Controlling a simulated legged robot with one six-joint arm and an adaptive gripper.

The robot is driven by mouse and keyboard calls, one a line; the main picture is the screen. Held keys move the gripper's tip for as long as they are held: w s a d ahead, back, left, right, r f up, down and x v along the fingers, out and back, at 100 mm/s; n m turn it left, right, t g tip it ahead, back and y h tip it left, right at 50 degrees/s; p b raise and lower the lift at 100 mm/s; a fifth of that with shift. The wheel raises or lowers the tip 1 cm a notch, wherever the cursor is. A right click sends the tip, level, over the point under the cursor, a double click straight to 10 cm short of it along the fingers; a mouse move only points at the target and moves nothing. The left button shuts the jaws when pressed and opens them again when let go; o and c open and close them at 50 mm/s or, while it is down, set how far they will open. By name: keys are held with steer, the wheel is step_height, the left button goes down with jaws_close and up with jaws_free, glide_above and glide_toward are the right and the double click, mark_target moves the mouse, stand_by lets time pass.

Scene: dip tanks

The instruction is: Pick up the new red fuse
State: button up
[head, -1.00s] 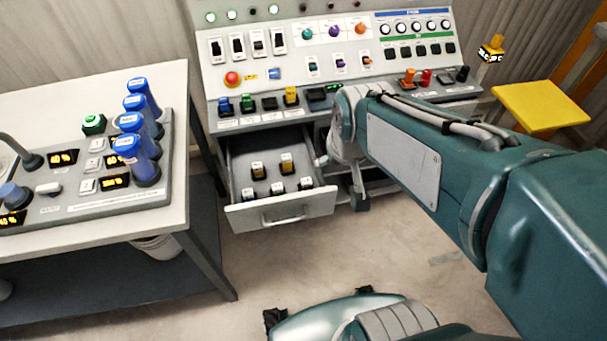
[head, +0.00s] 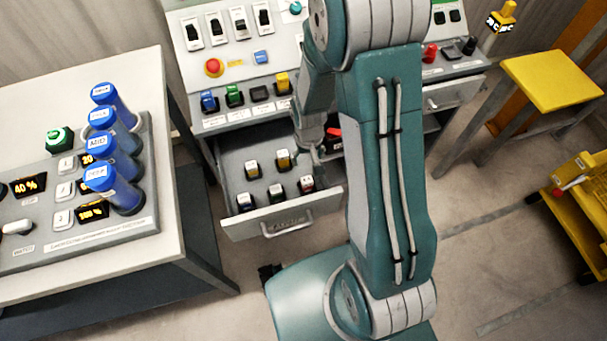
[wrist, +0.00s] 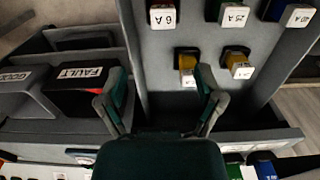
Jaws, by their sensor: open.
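The drawer (head: 262,226) below the control panel is open and holds several fuses. A fuse labelled 6 A (wrist: 163,16) with a hint of red at the top edge of the wrist view is in the front row; it appears as the rightmost front fuse in the head view (head: 306,184). Beside it are a green 25 A fuse (wrist: 234,14) and a blue one (wrist: 296,15). Two yellow-bodied fuses (wrist: 187,66) (wrist: 237,64) lie behind. My gripper (wrist: 158,98) is open and empty, near the drawer's side wall, apart from the 6 A fuse.
A black bin marked FAULT (wrist: 82,88) with a red part and a grey bin (wrist: 20,90) lie beside the drawer. The panel (head: 225,60) rises behind it. A table with blue-capped cylinders (head: 115,185) stands left; a yellow stool (head: 553,80) stands right.

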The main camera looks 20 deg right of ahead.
mark_target(307, 180)
step_height(307, 180, down, 5)
steer(key=shift+s+f, duration=0.15)
steer(key=shift+s+a+f, duration=0.15)
steer(key=shift+s+f, duration=0.05)
steer(key=shift+f, duration=1.15)
steer(key=shift+s+a+f, duration=0.1)
steer(key=shift+s+f, duration=0.1)
steer(key=shift+f, duration=1.15)
jaws_close()
